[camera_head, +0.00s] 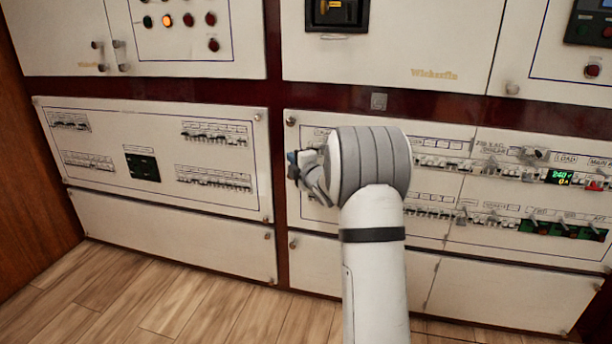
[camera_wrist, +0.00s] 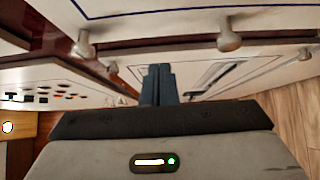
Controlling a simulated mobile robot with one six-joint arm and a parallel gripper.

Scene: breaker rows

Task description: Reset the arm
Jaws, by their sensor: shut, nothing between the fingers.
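My white and grey arm reaches up the middle of the head view, in front of the right breaker panel (camera_head: 290,185). My gripper (camera_head: 293,160) is partly hidden by the arm's grey wrist and points left toward the gap between the two lower panels. In the wrist view, my gripper (camera_wrist: 158,84) shows as two dark fingers pressed together, with nothing between them. The breaker rows (camera_head: 440,165) on the right panel are partly hidden behind the wrist. Whether the fingertips touch the panel, I cannot tell.
The left breaker panel (camera_head: 105,140) carries several switch rows and a dark display. Upper cabinets hold indicator lamps (camera_head: 167,21) and a dark recessed switch (camera_head: 337,14). Knobs (camera_wrist: 229,38) stick out near the fingers in the wrist view. The wooden floor (camera_head: 150,295) is clear.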

